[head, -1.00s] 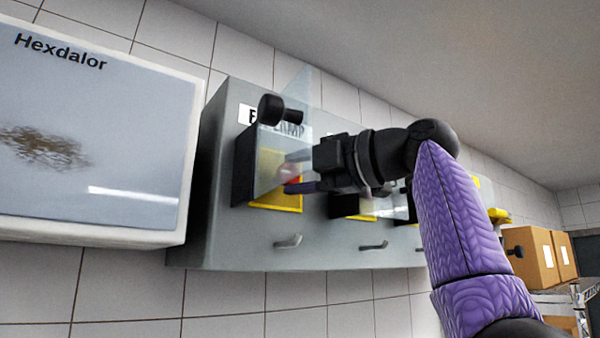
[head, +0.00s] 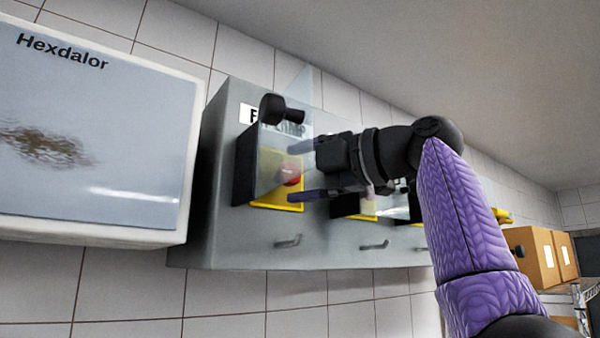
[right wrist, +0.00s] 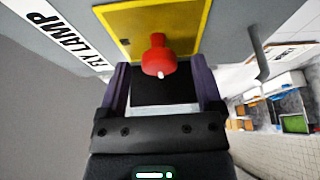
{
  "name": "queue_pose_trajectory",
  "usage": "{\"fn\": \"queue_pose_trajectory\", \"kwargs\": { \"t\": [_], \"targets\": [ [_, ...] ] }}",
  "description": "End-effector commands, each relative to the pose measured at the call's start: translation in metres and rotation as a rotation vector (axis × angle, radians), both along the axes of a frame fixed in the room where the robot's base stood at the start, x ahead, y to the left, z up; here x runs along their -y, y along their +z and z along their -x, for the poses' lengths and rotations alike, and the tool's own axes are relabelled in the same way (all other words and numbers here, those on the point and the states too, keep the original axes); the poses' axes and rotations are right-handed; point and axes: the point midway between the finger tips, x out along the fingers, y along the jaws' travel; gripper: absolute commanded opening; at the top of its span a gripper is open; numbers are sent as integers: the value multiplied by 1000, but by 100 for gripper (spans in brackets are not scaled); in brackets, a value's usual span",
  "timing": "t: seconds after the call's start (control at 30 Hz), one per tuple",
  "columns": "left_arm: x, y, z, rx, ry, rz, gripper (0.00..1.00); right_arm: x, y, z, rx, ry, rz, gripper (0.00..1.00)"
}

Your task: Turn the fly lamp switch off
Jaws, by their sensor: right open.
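The fly lamp switch is a red knob (head: 289,174) on a yellow plate (head: 277,206) on the grey wall panel. In the right wrist view the red knob (right wrist: 158,56) shows with a small white mark at its lower end, and the FLY LAMP label (right wrist: 72,40) is at the left. My right gripper (head: 294,172) is open, its purple fingers spread on either side of the knob and apart from it. It also shows in the right wrist view (right wrist: 162,78), empty. A clear pane (head: 299,88) with a black handle stands by the switch. My left gripper is not in view.
More yellow-plated switches (head: 362,216) and small grey levers (head: 288,241) line the grey panel (head: 225,235). A Hexdalor board (head: 95,190) hangs at the left. Cardboard boxes (head: 537,262) sit on a shelf at the right.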

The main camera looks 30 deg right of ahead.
Motion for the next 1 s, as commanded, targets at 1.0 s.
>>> {"fn": "queue_pose_trajectory", "kwargs": {
  "t": [1.0],
  "targets": [
    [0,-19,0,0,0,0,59,48,0,81,1,0,-1,84]
  ]
}}
